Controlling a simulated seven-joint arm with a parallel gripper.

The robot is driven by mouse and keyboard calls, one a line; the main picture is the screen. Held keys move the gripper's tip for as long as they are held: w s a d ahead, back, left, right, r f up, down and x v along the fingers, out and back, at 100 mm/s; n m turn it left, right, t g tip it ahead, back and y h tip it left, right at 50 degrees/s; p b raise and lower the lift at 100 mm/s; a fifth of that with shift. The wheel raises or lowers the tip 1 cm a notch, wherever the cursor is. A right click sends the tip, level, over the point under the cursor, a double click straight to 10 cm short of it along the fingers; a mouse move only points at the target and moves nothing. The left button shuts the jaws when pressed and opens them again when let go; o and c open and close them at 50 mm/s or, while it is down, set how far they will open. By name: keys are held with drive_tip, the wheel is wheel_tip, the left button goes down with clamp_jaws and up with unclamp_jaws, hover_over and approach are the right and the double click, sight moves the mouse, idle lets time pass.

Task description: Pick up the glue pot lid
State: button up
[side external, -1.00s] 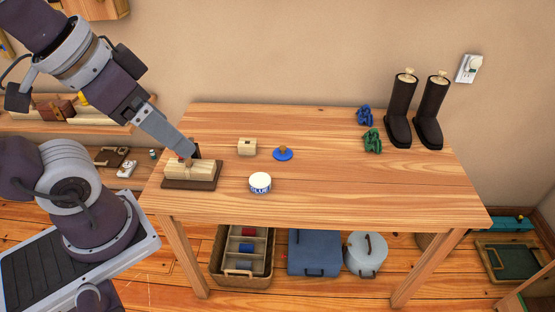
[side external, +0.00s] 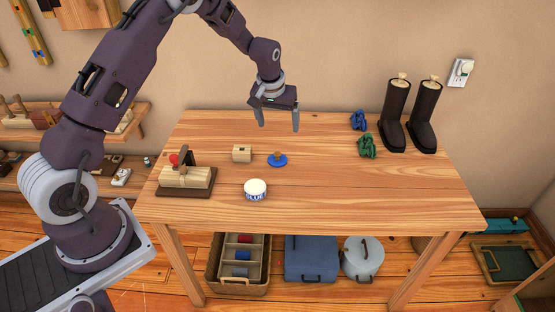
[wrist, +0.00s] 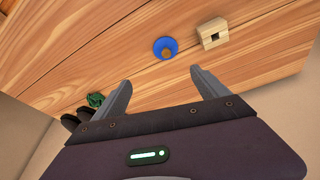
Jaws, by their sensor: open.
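The glue pot lid is a flat blue disc (side external: 278,161) with a brown wooden knob, lying knob up on the table. The white glue pot (side external: 256,188) with blue lettering stands in front of it, slightly left. My gripper (side external: 279,124) is open and empty, fingers pointing down, in the air above and behind the lid. In the wrist view, the lid (wrist: 165,48) lies just beyond the fingertips of my gripper (wrist: 160,78), between their lines. Nothing hides the lid.
A small wooden block with a hole (side external: 242,153) sits left of the lid. A wooden device with a red knob (side external: 185,178) is at the table's left. Blue (side external: 358,120) and green (side external: 367,146) tangled items and dark boots (side external: 394,118) stand right. The table's front right is clear.

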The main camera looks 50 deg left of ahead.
sight(277, 154)
drive_tip(key=shift+n, duration=0.4)
drive_tip(key=x, duration=0.5)
drive_tip(key=s+a+x, duration=0.1)
drive_tip(key=x, duration=1)
drive_tip(key=shift+s+a+f, duration=0.2)
drive_tip(key=shift+c, duration=0.4)
drive_tip(key=c, duration=1.3)
